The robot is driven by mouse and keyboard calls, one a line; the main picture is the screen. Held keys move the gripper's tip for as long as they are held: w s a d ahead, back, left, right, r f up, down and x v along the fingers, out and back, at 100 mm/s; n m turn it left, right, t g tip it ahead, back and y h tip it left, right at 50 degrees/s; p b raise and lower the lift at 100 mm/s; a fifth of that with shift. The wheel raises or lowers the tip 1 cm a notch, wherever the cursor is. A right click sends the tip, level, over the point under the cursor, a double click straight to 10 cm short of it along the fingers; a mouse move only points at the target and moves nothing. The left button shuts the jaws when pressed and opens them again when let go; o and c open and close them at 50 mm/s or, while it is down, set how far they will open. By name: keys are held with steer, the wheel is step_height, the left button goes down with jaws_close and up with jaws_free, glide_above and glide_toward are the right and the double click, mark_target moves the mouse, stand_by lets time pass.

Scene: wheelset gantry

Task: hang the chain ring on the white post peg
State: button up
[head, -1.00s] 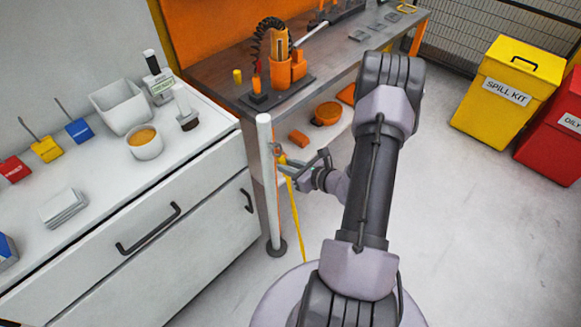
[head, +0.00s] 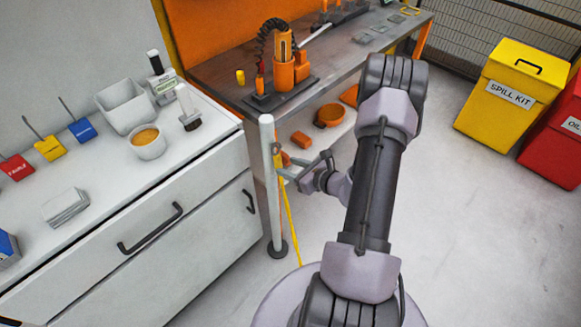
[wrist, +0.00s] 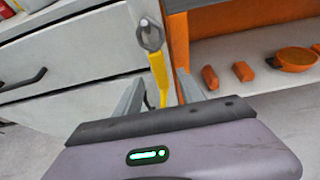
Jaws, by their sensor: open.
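The white post (head: 268,195) stands upright beside the white drawer cabinet, on a dark round base. The chain ring (wrist: 151,38) is a grey ring at the top of a yellow chain (wrist: 159,82). In the wrist view the ring appears to hang around the small peg (wrist: 145,22) near the top of the post. The yellow chain hangs down beside the post and also shows in the head view (head: 291,222). My gripper (wrist: 160,76) is open just below the ring, with a finger on each side of the chain. I see no finger touching the ring.
The white cabinet (head: 165,225) is close left of the post. The workbench (head: 345,60) with an orange tool stands behind it; its lower shelf holds an orange bowl (head: 330,115) and blocks. The floor to the right is clear, up to the yellow spill kit bin (head: 512,95).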

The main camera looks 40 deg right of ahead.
steer(key=p+v, duration=0.5)
steer(key=v, duration=1.2)
steer(key=w+a+r+n+g+y, duration=0.3)
steer(key=a+r+n, duration=0.4)
steer(key=a+n, duration=0.15)
steer(key=w+a+r+n+g+y, duration=0.4)
steer(key=a+r+n, duration=0.35)
steer(key=a, duration=0.25)
steer(key=s+a+r+n+h, duration=0.6)
steer(key=s+a+r+n, duration=0.2)
steer(key=a+r+n, duration=0.4)
steer(key=a+n+b, duration=0.1)
steer(key=n, duration=0.1)
steer(key=shift+s+r+n, duration=0.35)
steer(key=shift+r+n, duration=0.05)
steer(key=shift+a, duration=0.2)
